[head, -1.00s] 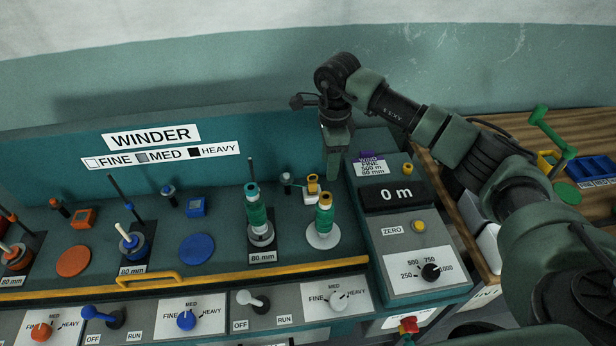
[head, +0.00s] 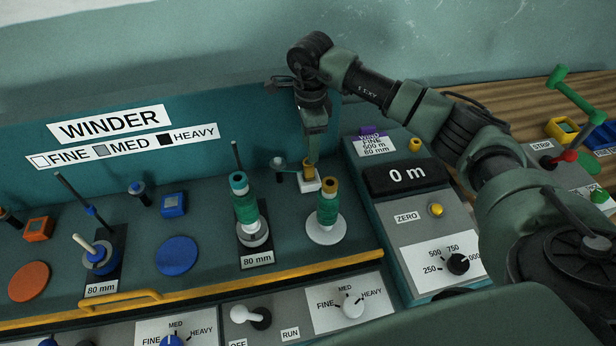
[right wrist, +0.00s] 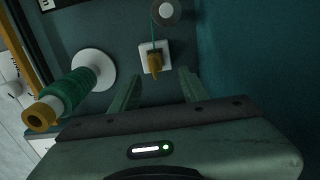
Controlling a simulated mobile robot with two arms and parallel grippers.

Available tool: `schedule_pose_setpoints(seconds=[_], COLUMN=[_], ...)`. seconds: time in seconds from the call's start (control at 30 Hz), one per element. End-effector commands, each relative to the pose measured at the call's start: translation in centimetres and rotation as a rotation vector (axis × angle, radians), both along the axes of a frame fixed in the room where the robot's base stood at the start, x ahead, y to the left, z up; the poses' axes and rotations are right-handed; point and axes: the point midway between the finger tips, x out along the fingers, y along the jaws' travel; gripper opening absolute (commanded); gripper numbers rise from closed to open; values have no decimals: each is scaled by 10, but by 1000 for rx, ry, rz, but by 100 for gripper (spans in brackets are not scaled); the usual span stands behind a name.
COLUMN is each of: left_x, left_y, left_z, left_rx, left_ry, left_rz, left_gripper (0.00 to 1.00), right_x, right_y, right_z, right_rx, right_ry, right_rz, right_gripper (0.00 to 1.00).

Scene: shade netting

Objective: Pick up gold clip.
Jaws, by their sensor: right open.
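The gold clip (head: 309,173) sits on a small white block (head: 308,185) at the back of the winder deck, behind the green spool with the gold top. In the right wrist view the clip (right wrist: 154,63) stands just ahead of the fingertips, roughly between their lines, with a green thread running up from it. My right gripper (head: 313,159) points down at the clip and overlaps its top edge in the head view. In the right wrist view its two fingers (right wrist: 158,82) are apart with nothing between them. My left gripper is not in view.
A green spool with a gold top (head: 328,204) stands close in front of the clip. Another green spool (head: 244,203) stands to its left. The counter box (head: 400,177) reading 0 m rises to the right. A yellow rail (head: 330,257) runs along the deck's front.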

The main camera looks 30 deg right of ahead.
Motion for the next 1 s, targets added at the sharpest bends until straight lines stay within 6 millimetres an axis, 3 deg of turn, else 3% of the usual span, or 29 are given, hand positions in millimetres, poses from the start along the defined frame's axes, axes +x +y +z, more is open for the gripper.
schedule_pose_setpoints(seconds=[0.27, 0.63, 0.93, 0.97, 1.0], left_x=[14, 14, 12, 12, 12], left_y=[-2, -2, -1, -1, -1], left_z=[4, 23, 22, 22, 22], left_rx=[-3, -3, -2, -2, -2], left_ry=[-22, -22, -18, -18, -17], left_rz=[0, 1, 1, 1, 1], left_gripper=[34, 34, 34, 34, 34], right_x=[-1, -6, -6, -6, -6], right_y=[1, 7, 7, 7, 7], right_z=[-25, -74, -82, -82, -82], right_rx=[1, 2, 0, 0, 0], right_ry=[3, 3, -1, -1, -1], right_rz=[-1, -1, 0, 0, 0], right_gripper=[45, 45, 45, 43, 32])
